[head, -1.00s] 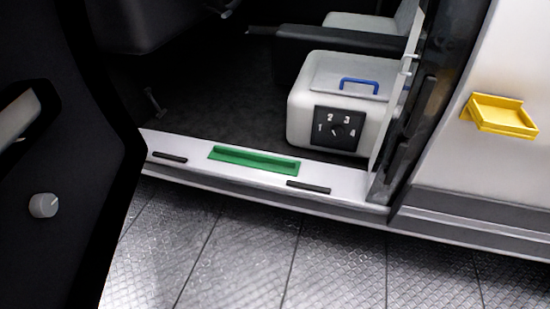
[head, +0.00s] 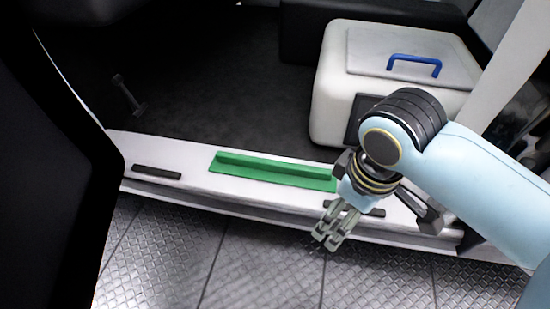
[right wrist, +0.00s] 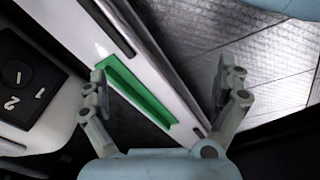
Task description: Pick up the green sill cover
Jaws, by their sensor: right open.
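The green sill cover (head: 270,172) lies along the white door sill (head: 190,158) in the head view, a long strip with a raised ridge. Its right end is partly hidden behind my right wrist. It also shows in the right wrist view (right wrist: 136,92), running diagonally, partly behind one finger. My right gripper (head: 327,238) is open and empty, in front of and to the right of the cover, over the floor's side of the sill. In the right wrist view its fingers (right wrist: 160,88) are spread apart, with nothing between them gripped. My left gripper is not in view.
A white box (head: 335,95) with a blue handle (head: 414,65) stands inside behind the sill. Dark strips (head: 157,172) lie on the sill. A dark door panel (head: 50,200) fills the left. Grey tread-plate floor (head: 265,265) lies in front.

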